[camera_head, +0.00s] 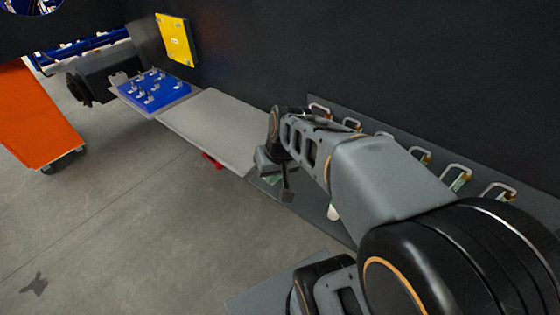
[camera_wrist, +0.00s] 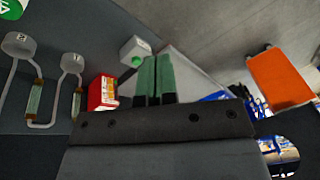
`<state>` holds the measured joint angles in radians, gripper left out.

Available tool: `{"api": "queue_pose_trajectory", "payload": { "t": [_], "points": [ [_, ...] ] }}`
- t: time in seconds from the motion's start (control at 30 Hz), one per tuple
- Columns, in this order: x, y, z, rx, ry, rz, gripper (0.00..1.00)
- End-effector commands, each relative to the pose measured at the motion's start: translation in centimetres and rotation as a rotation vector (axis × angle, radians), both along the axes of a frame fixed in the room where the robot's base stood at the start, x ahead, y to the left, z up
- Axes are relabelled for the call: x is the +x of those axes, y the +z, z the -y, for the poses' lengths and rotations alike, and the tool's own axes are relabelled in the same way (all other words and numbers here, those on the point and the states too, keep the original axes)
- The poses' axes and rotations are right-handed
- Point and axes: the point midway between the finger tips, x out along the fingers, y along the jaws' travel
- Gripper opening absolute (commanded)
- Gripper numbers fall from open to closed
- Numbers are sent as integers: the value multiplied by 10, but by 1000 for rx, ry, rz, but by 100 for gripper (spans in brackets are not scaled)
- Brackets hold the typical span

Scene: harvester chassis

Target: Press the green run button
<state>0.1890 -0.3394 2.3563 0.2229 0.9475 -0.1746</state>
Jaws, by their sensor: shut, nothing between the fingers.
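In the wrist view a small white box (camera_wrist: 134,50) carries a round green button (camera_wrist: 136,61), which looks like the run button. My gripper (camera_wrist: 156,58) is shut and empty, its two green fingers side by side. In this view the fingertips lie just right of the green button; I cannot tell how far apart they are in depth. In the head view my gripper (camera_head: 287,196) hangs over the grey shelf edge, and a small green patch (camera_head: 271,180) shows beside it. The button itself is not clear there, partly hidden by my arm.
A red box (camera_wrist: 102,93) and tubes in wire loops (camera_wrist: 35,99) stand left of my fingers in the wrist view. In the head view, a row of handles (camera_head: 456,176) lines the dark wall, with a blue pegged plate (camera_head: 155,91) and orange panel (camera_head: 36,112) at left.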

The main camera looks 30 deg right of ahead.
Motion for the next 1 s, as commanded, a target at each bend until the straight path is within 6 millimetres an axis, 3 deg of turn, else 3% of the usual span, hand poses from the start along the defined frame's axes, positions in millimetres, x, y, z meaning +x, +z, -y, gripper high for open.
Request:
{"api": "queue_pose_trajectory", "payload": {
  "t": [0.2, 0.33, 0.5, 0.7, 1.0],
  "points": [
    [58, -17, 62, 284, -181, -72, 0],
    [81, -35, 106, 434, -279, -47, 0],
    [97, -57, 154, 570, -381, 13, 0],
    [102, -72, 183, 639, -439, 63, 0],
    [103, -74, 188, 649, -447, 74, 0]
  ]
}}
